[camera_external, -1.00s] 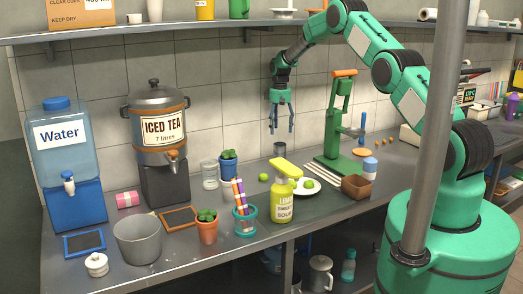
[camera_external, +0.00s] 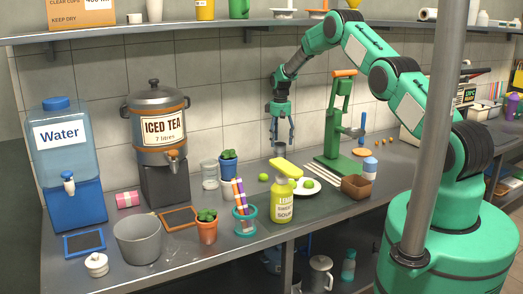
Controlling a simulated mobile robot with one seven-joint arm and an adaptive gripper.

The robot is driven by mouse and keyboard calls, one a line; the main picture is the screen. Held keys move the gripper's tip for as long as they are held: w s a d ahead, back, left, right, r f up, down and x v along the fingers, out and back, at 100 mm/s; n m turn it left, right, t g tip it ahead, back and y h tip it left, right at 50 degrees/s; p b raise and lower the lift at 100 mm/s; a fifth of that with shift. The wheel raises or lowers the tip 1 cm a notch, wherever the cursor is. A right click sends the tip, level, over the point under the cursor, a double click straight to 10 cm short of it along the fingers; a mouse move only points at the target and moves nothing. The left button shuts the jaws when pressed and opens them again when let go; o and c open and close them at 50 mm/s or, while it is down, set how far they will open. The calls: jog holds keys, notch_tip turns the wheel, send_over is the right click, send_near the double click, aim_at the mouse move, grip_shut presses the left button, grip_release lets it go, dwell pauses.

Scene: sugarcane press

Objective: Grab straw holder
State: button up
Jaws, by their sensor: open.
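The straw holder (camera_external: 244,222) is a clear cup with teal rings holding several straws in purple, orange and other colours. It stands upright near the counter's front edge, between a potted plant and a soap bottle. My gripper (camera_external: 281,145) is open and empty, pointing down. It appears in the picture above and to the right of the holder, farther back near the wall, just over a small grey metal cup (camera_external: 280,147). I cannot tell whether the fingers are around that cup or behind it.
The yellow soap bottle (camera_external: 283,200) stands right of the holder, and the potted plant (camera_external: 207,226) stands left. A blue-potted plant (camera_external: 228,163) and a glass (camera_external: 210,175) are behind. The green press (camera_external: 338,130) stands right of my gripper. A shelf (camera_external: 180,31) runs above.

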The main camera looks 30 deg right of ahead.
aim_at(280, 153)
jog(key=shift+f, duration=1.25)
jog(key=shift+f, duration=2.6)
jog(key=shift+c, duration=0.5)
jog(key=c, duration=1.5)
jog(key=shift+o, duration=0.2)
jog(key=shift+r, duration=0.15)
